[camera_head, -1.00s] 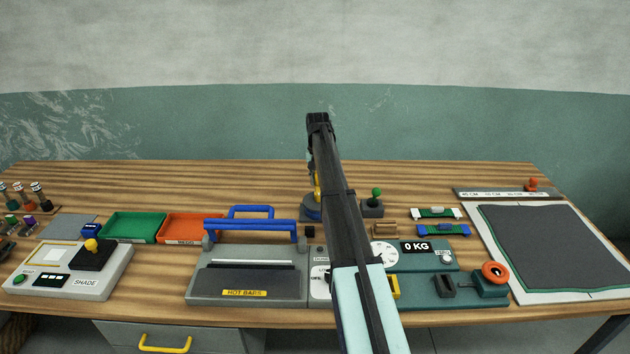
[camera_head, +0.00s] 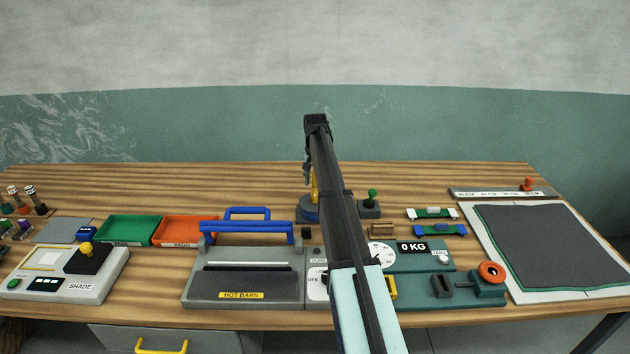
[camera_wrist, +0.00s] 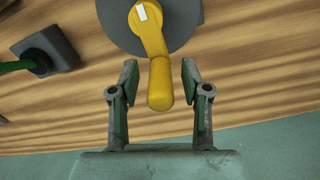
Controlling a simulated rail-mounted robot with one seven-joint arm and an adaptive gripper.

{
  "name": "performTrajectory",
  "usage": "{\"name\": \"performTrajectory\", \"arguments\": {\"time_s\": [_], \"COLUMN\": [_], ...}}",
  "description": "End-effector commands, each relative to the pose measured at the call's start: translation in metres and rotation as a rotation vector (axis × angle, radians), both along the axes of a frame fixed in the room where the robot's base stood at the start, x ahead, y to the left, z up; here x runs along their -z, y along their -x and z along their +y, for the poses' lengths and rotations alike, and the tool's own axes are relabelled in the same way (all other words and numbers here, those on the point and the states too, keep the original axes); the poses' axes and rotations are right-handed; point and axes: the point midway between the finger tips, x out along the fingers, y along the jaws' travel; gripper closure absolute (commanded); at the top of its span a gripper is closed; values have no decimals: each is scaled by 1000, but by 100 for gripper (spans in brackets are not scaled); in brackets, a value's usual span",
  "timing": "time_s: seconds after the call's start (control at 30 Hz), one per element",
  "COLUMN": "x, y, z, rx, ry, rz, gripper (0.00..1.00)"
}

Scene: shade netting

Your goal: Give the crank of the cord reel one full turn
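The cord reel shows in the wrist view as a grey disc (camera_wrist: 190,22) at the top. A yellow crank (camera_wrist: 150,35) with a white mark at its hub lies across it, and its rounded knob (camera_wrist: 160,88) points toward my gripper (camera_wrist: 159,72). My gripper is open, with one finger on each side of the crank knob. Gaps show between the fingers and the knob. In the head view the reel's blue-grey base (camera_head: 307,212) and a sliver of the yellow crank (camera_head: 314,187) show beside my arm, which hides the rest.
A green-topped joystick (camera_head: 371,201) stands close to the right of the reel. A blue-handled hot-bar press (camera_head: 245,270) is in front to the left. A scale (camera_head: 425,258) is in front to the right. The table behind the reel is clear.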

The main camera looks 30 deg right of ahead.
Motion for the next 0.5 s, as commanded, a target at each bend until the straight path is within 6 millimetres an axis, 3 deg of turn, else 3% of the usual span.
{"name": "performTrajectory", "arguments": {"time_s": [0.27,0.5], "x": [-11,-52], "y": [-1,-1], "z": [0,0], "rx": [0,0], "ry": [0,1], "rz": [-1,-2], "gripper": [53,53]}}
